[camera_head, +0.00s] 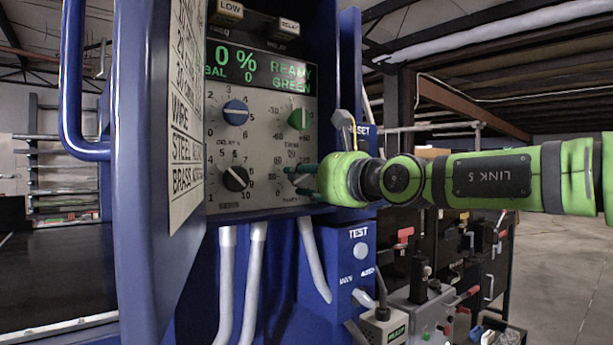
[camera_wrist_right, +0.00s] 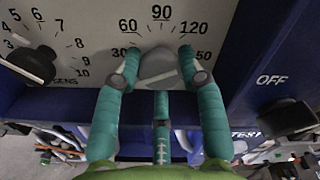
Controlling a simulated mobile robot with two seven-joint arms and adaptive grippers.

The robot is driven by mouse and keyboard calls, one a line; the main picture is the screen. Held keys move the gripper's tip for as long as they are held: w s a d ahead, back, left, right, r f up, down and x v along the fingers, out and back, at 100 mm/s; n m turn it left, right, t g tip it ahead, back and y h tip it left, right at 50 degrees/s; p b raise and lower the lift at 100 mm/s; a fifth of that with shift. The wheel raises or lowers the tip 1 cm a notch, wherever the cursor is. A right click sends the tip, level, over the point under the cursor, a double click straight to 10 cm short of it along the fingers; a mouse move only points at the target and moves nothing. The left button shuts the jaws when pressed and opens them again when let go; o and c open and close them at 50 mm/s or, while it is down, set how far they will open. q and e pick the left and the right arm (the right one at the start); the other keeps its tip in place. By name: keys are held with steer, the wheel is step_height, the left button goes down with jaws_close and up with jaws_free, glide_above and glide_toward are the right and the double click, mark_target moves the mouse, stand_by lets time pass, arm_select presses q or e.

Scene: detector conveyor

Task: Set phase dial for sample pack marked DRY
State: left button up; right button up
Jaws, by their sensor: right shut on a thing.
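The grey phase dial (camera_wrist_right: 157,66) sits low on the control panel (camera_head: 268,145), on a scale that reads 30, 60, 90 and 120. My right gripper (camera_wrist_right: 158,60) has its teal fingers on either side of this dial and is shut on it. The dial's pointed end faces up, close to 90. In the head view my right gripper (camera_head: 298,172) reaches in from the right and mostly hides the dial. The display (camera_head: 258,68) reads 0 %, BAL 0 and READY GREEN. No DRY sample pack can be made out. My left gripper is not in view.
The panel also carries a blue knob (camera_head: 235,112), a green knob (camera_head: 299,118) and a black knob (camera_head: 236,178). An open blue door with a chart (camera_head: 186,110) stands at the left. A blue TEST box (camera_head: 345,270) hangs below my right arm.

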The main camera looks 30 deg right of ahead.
steer(key=shift+s+r+n, duration=0.1)
steer(key=shift+r+n, duration=0.2)
steer(key=shift+r, duration=0.15)
steer(key=o, duration=1.1)
steer(key=shift+o, duration=0.2)
steer(key=shift+a+f, duration=0.1)
steer(key=shift+f, duration=0.05)
steer(key=shift+f, duration=0.1)
steer(key=s, duration=1.2)
steer(key=shift+d, duration=0.45)
